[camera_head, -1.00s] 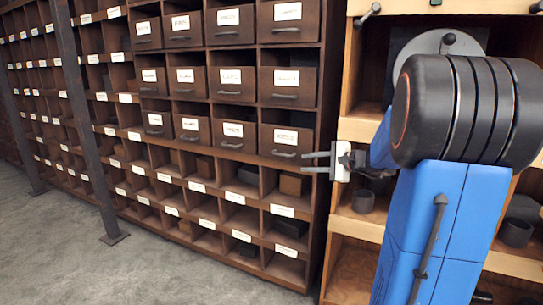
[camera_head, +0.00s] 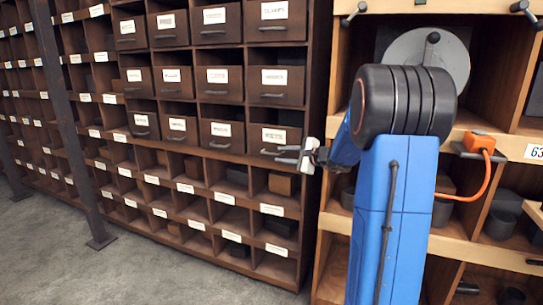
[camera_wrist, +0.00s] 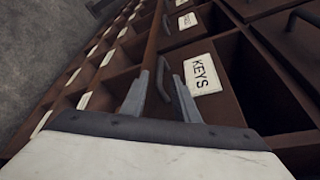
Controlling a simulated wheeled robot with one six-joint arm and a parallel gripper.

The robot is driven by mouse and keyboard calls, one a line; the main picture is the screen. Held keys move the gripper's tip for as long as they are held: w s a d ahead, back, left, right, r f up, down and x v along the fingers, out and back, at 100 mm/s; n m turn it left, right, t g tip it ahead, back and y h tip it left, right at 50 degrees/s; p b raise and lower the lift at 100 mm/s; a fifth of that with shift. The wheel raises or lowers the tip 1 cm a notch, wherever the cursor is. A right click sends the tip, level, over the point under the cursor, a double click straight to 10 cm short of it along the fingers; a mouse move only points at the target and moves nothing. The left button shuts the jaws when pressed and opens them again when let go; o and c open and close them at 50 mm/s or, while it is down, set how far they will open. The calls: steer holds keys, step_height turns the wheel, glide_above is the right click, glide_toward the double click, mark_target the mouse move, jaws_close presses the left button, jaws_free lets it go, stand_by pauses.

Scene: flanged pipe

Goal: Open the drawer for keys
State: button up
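The keys drawer (camera_head: 284,131) is a dark brown drawer with a white label, at the right end of the lowest drawer row in the head view. It looks closed, level with its neighbours. In the wrist view its label (camera_wrist: 203,74) reads KEYS, and its dark bar handle (camera_wrist: 163,82) lies across the drawer front. My gripper (camera_head: 279,154) is in front of this drawer at handle height. In the wrist view its two fingers (camera_wrist: 161,76) are apart, one on each side of the handle. Whether they touch it cannot be told.
Similar labelled drawers (camera_head: 220,129) line up to the left, with open compartments (camera_head: 230,213) below. A light wooden shelf (camera_head: 455,242) stands to the right, close to my arm. It holds an orange device (camera_head: 479,143) with a cable. Grey floor (camera_head: 140,272) is clear at the left.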

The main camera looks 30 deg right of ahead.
mark_target(271, 154)
steer(key=x, duration=0.6)
steer(key=shift+w+a+f, duration=0.1)
steer(key=shift+w+f, duration=0.05)
steer(key=shift+w, duration=0.1)
jaws_close()
